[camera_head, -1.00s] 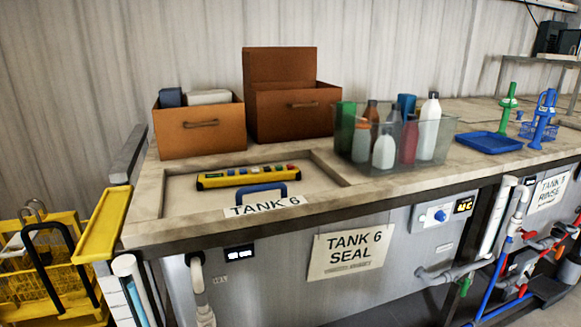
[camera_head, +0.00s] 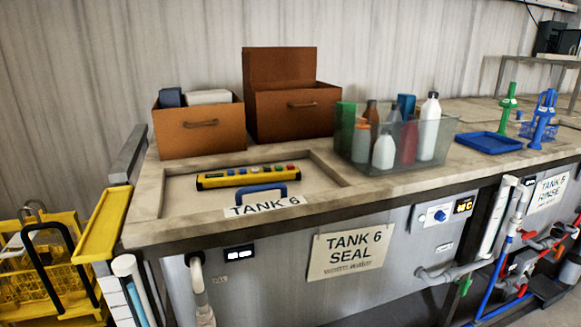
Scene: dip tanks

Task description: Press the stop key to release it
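A yellow and black control pendant (camera_head: 246,177) lies on the tank 6 lid (camera_head: 178,196), behind the lid's blue handle (camera_head: 261,190). A row of small coloured keys runs along its top, with a red key (camera_head: 291,167) near the right end. The key markings are too small to read, so I cannot tell which is the stop key or whether it is pressed in. Neither of my grippers is in the head view, and nothing touches the pendant.
Two brown boxes (camera_head: 199,134) (camera_head: 292,112) stand behind the lid. A clear bin (camera_head: 430,140) of bottles stands to the right, then a blue tray (camera_head: 489,142). A yellow tray (camera_head: 103,224) is at the left edge. Pipes run along the tank's front right.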

